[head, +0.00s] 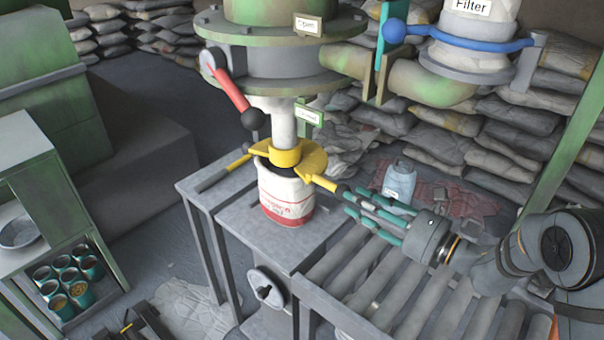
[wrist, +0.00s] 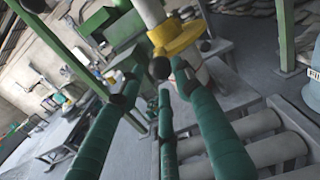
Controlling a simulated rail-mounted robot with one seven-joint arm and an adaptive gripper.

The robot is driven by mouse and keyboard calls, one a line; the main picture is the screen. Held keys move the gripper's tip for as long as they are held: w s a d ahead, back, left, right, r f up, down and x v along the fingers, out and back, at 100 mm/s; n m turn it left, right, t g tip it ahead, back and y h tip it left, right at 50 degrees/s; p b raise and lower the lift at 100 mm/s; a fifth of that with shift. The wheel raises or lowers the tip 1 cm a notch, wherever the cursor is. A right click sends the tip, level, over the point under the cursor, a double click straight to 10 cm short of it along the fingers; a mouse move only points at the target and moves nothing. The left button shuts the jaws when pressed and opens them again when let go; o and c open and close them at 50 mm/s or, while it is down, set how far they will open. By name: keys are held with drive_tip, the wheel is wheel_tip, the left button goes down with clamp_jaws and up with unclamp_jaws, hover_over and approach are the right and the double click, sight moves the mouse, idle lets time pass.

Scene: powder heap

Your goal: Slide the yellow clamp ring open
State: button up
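The yellow clamp ring (head: 285,155) sits around the foot of the pale spout, just above a white and red bag (head: 286,195). Its yellow handle points right and ends in a dark knob (head: 341,189). In the wrist view the ring (wrist: 175,36) is at the top, with a dark knob (wrist: 160,68) below it. My gripper (head: 353,201) has green fingers and comes in from the right, its tips close to the knob. In the wrist view the fingers (wrist: 154,80) are spread, with the knob just beyond their tips. I cannot tell whether they touch it.
A red lever (head: 232,90) with a black knob is above left of the ring. A blue clamp (head: 470,43) is on the filter housing. The bag stands on a grey table (head: 225,215). A roller conveyor (head: 400,290) lies below my arm. Stacked sacks (head: 480,130) fill the back.

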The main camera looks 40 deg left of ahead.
sight(337, 187)
drive_tip(key=a+p, duration=0.1)
drive_tip(key=a, duration=0.8)
drive_tip(key=shift+w+a+r+p, duration=0.1)
drive_tip(key=shift+a+p, duration=0.1)
drive_tip(key=shift+p, duration=0.15)
drive_tip(key=shift+c, duration=1.2)
drive_tip(key=c, duration=0.6)
clamp_jaws()
drive_tip(key=shift+r, duration=0.2)
